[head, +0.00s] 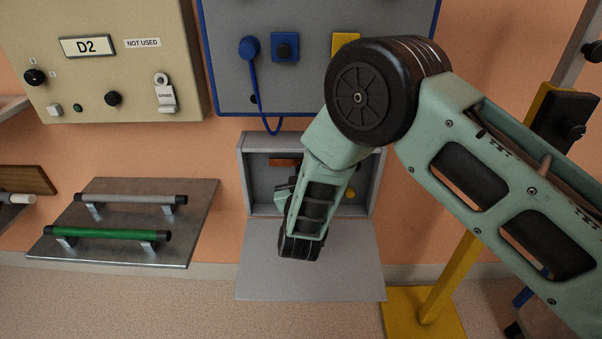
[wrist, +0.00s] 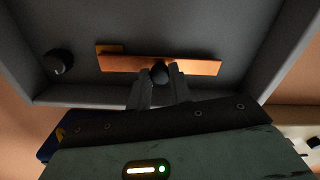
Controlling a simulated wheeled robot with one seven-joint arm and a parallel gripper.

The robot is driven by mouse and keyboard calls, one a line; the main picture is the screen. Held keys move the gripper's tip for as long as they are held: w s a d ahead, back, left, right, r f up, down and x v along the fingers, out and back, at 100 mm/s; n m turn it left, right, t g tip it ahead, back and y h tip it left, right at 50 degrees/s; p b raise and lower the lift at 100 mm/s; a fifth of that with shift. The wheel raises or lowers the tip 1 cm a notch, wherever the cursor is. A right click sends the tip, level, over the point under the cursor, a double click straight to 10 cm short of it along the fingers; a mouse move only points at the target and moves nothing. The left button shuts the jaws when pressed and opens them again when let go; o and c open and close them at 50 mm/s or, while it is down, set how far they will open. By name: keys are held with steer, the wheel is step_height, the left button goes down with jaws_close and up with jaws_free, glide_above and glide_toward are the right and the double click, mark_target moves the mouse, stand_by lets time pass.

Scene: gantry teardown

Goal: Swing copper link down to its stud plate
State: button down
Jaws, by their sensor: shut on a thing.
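The copper link (wrist: 195,66) is a flat orange-brown bar in the wrist view, lying across the inside of a grey box, slightly tilted. A black round knob (wrist: 159,72) stands near its middle. My gripper (wrist: 159,84) has its two fingers closed around this knob. A small brass-coloured plate (wrist: 110,48) shows behind the bar's left end; I cannot tell if this is the stud plate. In the head view a copper piece (head: 284,162) shows in the upper part of the box, and my arm hides the fingers and knob.
The grey box (head: 242,180) has its flap (head: 340,270) folded down in front. A black knob (wrist: 58,62) sits on its back wall. A yellow round part (head: 349,193) shows inside at right. A blue cable (head: 258,95) hangs above. A plate with two bar handles (head: 120,235) is at left.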

steer(key=c, duration=1.3)
jaws_free()
steer(key=shift+o, duration=0.2)
steer(key=s+p, duration=0.1)
steer(key=s, duration=1.6)
steer(key=shift+s+a, duration=0.25)
steer(key=shift+a, duration=0.05)
